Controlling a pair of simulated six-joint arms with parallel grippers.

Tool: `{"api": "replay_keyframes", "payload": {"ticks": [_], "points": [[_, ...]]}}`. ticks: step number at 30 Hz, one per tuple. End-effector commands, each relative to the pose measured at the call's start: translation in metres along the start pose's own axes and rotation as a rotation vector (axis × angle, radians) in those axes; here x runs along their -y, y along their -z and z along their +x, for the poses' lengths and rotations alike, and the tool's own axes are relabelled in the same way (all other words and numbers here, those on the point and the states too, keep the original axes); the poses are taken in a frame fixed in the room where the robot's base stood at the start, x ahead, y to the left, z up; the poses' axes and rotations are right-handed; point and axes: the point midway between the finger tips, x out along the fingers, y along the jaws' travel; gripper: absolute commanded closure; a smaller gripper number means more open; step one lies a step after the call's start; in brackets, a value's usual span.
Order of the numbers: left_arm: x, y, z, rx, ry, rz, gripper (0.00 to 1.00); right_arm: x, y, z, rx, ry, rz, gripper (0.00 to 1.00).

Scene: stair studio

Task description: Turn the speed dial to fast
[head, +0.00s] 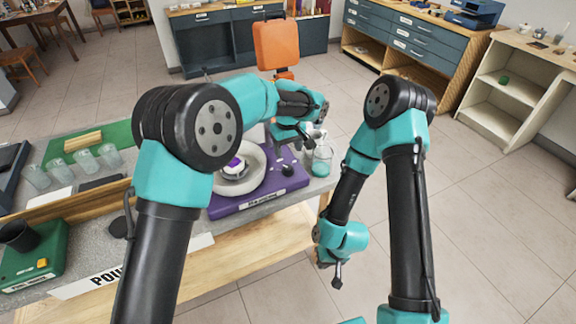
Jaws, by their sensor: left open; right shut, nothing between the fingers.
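A purple machine (230,204) with a white round basin stands at the right end of the worktop, with a label on its front. A small black knob (288,169), which looks like the speed dial, sits on its right part; its marks are too small to read. My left gripper (293,143) is open and points down above and a little behind the knob, apart from it as far as I can see. My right gripper (337,278) is shut and empty, hanging low beyond the right end of the worktop.
A glass jar with teal liquid (322,163) stands close to the right of the purple machine. Several cloudy cups (82,160) and a green box (35,255) are on the left. An orange chair (277,45) stands behind. Floor at the right is clear.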

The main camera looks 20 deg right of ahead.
Motion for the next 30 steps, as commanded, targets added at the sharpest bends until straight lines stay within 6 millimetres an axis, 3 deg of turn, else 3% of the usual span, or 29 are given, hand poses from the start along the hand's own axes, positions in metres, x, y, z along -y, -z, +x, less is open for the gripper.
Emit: {"api": "replay_keyframes", "payload": {"ticks": [6,13,26,30], "points": [[0.001,0.000,0.040,0.004,0.003,-0.002,0.40,0.000,0.000,0.000,0.000,0.000,0.000,1.00],[0.000,0.000,0.070,0.001,0.002,0.000,0.40,0.000,0.000,0.000,0.000,0.000,0.000,1.00],[0.000,0.000,0.079,0.001,0.000,-0.001,0.40,0.000,0.000,0.000,0.000,0.000,0.000,1.00],[0.000,0.000,0.079,0.001,0.000,-0.001,0.53,0.000,0.000,0.000,0.000,0.000,0.000,1.00]]}}
